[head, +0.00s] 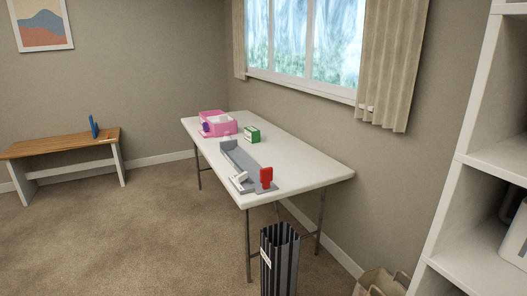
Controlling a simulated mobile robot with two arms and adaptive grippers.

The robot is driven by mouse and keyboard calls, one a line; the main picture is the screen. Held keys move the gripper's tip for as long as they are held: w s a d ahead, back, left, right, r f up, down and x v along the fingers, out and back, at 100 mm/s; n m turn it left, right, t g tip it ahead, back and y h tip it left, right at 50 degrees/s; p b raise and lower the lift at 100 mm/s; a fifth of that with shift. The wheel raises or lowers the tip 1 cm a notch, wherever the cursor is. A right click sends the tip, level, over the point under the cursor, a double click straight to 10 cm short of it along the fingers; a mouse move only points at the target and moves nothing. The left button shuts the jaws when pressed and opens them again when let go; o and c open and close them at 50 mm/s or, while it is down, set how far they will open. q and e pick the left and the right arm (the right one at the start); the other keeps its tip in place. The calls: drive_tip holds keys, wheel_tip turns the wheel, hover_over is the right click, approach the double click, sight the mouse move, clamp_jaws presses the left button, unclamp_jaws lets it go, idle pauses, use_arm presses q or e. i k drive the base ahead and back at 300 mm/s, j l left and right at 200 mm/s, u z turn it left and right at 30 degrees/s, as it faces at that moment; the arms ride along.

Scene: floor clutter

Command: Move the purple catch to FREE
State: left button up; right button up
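A purple piece (206,127), which looks like the catch, sits at the left front of a pink box-like thing (219,124) at the far end of the white table (297,157). Something white shows on top of the pink thing. The purple piece is too small to read any FREE mark or to tell its position. Neither of my grippers is in view.
On the table are a grey tray-like fixture (240,160) with a red part (266,177) and a green-and-white box (252,134). A dark ribbed bin (279,262) stands before the table's near end. A wooden bench (62,144) is left; shelves (470,190) are right. Carpet between is clear.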

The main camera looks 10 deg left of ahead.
sight(205, 125)
drive_tip(key=i+j+u, duration=0.35)
drive_tip(key=i, duration=0.2)
drive_tip(key=i+j+u, duration=0.35)
drive_tip(key=i, duration=0.25)
drive_tip(key=i+u, duration=0.4)
drive_tip(key=i, duration=0.25)
